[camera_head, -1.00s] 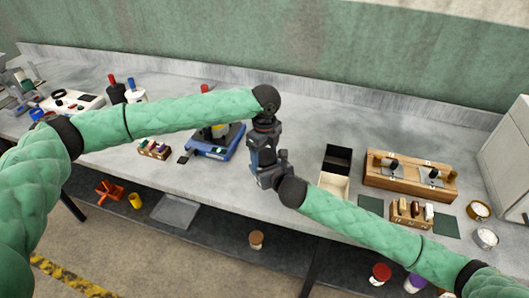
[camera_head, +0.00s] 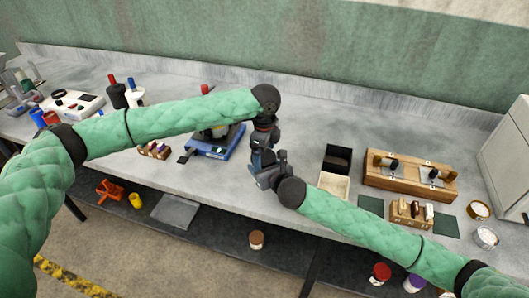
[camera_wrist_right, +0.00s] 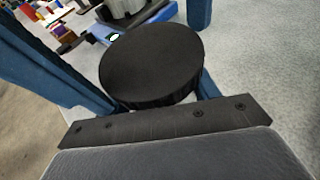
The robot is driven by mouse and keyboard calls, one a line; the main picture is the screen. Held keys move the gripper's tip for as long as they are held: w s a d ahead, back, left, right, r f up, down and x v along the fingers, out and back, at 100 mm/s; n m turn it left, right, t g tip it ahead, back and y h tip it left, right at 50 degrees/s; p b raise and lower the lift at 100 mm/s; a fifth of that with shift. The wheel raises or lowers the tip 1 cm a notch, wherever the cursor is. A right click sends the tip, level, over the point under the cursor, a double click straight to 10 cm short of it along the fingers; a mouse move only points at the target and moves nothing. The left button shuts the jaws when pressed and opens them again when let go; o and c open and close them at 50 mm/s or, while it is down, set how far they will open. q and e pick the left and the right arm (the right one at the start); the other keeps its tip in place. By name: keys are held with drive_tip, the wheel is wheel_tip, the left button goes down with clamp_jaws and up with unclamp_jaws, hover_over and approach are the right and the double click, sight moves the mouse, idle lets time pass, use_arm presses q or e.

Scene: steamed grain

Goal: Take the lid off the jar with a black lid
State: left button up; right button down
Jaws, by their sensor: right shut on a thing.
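The round black lid (camera_wrist_right: 152,62) fills the middle of the right wrist view, seen from above. My right gripper (camera_head: 262,168) is shut on it; its blue fingers show on either side of the lid in the wrist view. The jar's body is hidden below the lid there, and the jar is hidden behind my grippers in the head view. My left gripper (camera_head: 263,145) points down from above, close against the right one. Its fingertips are hidden, so I cannot tell its opening.
A blue-based device (camera_head: 217,143) stands left of my grippers. An open black-and-cream box (camera_head: 335,172) and a wooden rack (camera_head: 410,176) stand to the right. A small block with several pieces (camera_head: 153,150) is at the left. The bench behind my grippers is clear.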

drive_tip(key=shift+w+d, duration=0.1)
drive_tip(key=shift+w, duration=0.05)
use_arm(q)
drive_tip(key=shift+r, duration=0.1)
drive_tip(key=shift+r, duration=0.25)
drive_tip(key=shift+s+r, duration=0.1)
drive_tip(key=shift+r, duration=1.8)
use_arm(e)
drive_tip(key=shift+c, duration=1.5)
unclamp_jaws()
